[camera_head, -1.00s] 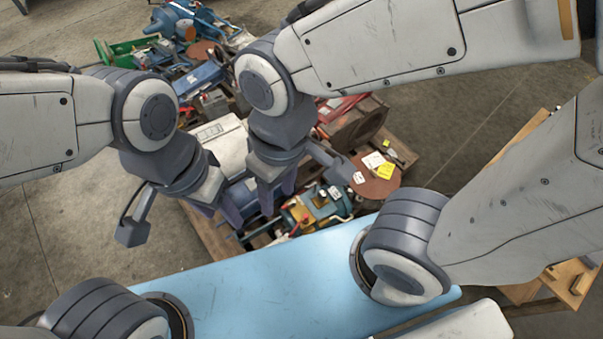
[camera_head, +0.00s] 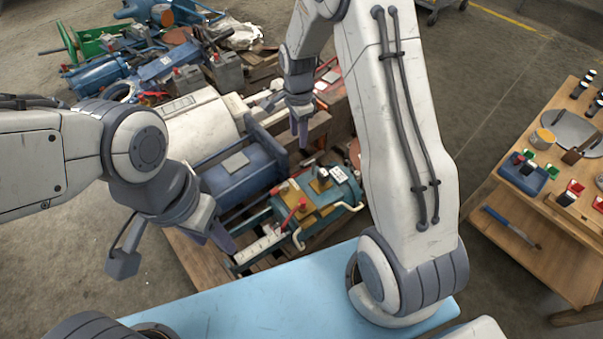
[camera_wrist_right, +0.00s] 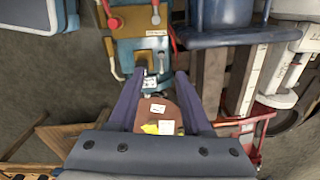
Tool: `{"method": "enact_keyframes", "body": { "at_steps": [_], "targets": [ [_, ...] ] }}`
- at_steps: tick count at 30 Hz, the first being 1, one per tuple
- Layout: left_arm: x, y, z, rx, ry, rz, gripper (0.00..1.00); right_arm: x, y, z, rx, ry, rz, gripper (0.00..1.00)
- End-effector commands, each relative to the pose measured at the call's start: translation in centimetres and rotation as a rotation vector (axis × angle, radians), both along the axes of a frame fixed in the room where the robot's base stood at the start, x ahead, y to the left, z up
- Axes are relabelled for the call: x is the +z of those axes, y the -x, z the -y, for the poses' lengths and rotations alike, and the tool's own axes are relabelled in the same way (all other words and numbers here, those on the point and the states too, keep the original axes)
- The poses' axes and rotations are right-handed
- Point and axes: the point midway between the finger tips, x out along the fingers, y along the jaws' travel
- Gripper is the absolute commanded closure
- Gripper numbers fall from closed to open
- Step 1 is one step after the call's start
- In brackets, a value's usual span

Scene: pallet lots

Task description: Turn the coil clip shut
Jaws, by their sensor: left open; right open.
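I cannot tell for sure which part is the coil clip. A teal machine (camera_head: 325,214) with a brass-coloured block, red levers and a cream pipe lies on the pallet. It also shows at the top of the right wrist view (camera_wrist_right: 140,50). My right gripper (camera_head: 303,138) is open and empty, fingers pointing down, beyond this machine. In the right wrist view, a brown disc (camera_wrist_right: 148,107) with white and yellow labels shows between the open fingers (camera_wrist_right: 157,78); contact is not visible. My left gripper (camera_head: 222,238) is open near the pallet's left front edge.
A blue motor (camera_head: 240,170) and a white cylinder (camera_head: 200,125) lie left of the teal machine. More machinery and batteries (camera_head: 226,72) crowd the back left. A wooden bench (camera_head: 560,215) with small parts stands at right. A light blue surface (camera_head: 280,290) lies in front.

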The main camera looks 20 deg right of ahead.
Motion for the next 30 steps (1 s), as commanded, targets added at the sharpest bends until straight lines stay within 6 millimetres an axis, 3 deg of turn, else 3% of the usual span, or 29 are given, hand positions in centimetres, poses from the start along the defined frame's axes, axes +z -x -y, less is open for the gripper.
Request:
{"method": "enact_keyframes", "body": {
  "at_steps": [1,8,19,24,30],
  "targets": [
    [-1.1,0.0,0.0,0.000,0.001,0.001,0.50,-1.7,-0.3,0.7,-0.042,0.001,-0.002,0.51],
    [-2.0,0.0,0.0,0.000,0.001,0.001,0.50,-4.1,-0.7,1.4,-0.099,0.002,-0.004,0.51],
    [-4.6,0.0,0.0,0.000,0.001,0.001,0.50,-10.8,-0.6,1.3,-0.094,0.001,-0.005,0.51],
    [-5.3,0.0,0.0,0.000,0.001,0.001,0.50,-12.5,-0.6,1.3,-0.094,0.002,-0.004,0.51],
    [-5.4,0.0,0.0,0.000,0.000,0.000,0.50,-13.0,-0.6,1.3,-0.094,0.002,-0.002,0.51]
  ]
}}
